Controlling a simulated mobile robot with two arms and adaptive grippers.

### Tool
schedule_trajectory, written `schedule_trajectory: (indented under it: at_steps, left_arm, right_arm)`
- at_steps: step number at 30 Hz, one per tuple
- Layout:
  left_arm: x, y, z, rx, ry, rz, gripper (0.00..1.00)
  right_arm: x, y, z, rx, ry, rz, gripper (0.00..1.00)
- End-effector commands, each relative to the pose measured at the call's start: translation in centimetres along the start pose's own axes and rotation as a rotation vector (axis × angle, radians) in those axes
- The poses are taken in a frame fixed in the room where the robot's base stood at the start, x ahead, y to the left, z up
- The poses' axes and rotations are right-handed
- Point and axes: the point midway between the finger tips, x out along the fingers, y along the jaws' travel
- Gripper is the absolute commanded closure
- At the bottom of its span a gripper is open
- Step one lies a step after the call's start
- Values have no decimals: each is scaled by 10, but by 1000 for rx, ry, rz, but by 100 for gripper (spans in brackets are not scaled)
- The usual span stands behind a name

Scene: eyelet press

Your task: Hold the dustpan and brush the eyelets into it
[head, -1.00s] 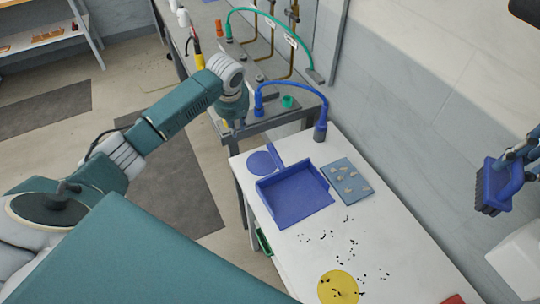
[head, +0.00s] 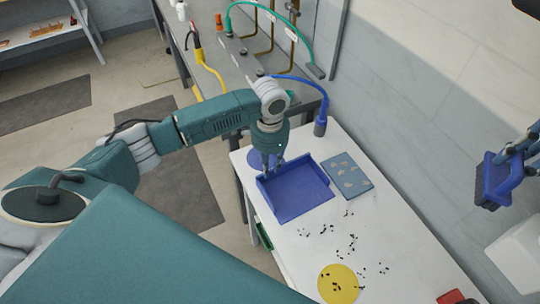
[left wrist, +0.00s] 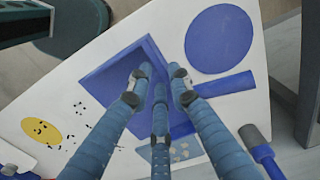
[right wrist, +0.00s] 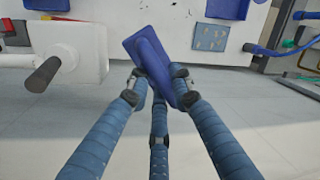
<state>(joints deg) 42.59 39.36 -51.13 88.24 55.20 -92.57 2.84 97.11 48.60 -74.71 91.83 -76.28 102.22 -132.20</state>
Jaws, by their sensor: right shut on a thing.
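The blue dustpan (head: 298,192) lies flat on the white table (head: 385,232); it also shows in the left wrist view (left wrist: 117,78), with its handle (left wrist: 225,85). In the head view my arm hides the handle. My left gripper (head: 270,164) hangs above the dustpan's handle end. Its fingers (left wrist: 160,80) are spread with nothing between them. Small dark eyelets (head: 350,242) lie scattered in front of the dustpan, some on a yellow disc (head: 329,290). My right gripper (right wrist: 158,82) is shut on the blue brush (head: 495,180), held off the table at the right, dark bristles down.
A blue-grey plate (head: 357,186) with several pale pieces lies right of the dustpan. A blue disc (left wrist: 219,38) lies beside the handle. A red item (head: 451,297) sits at the near edge. A blue hose fitting (head: 320,124) stands behind, near the wall.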

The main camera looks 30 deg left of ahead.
Motion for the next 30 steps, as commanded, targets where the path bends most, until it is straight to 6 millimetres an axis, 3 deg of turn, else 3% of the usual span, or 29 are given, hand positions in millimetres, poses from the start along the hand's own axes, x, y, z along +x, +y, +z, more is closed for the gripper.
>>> schedule_trajectory:
  at_steps: [3,10,20,24,30]
  left_arm:
    - [20,0,0,0,-2,0,81]
    - [43,0,0,0,0,0,81]
    - [46,0,0,1,1,-1,81]
    - [46,0,0,1,1,-1,100]
    - [46,0,0,0,1,-1,100]
  right_arm:
    - [0,0,0,0,0,0,100]
    - [0,0,0,0,0,0,100]
    - [0,0,0,0,1,0,100]
    - [0,0,0,0,1,0,100]
    - [0,0,0,0,1,0,100]
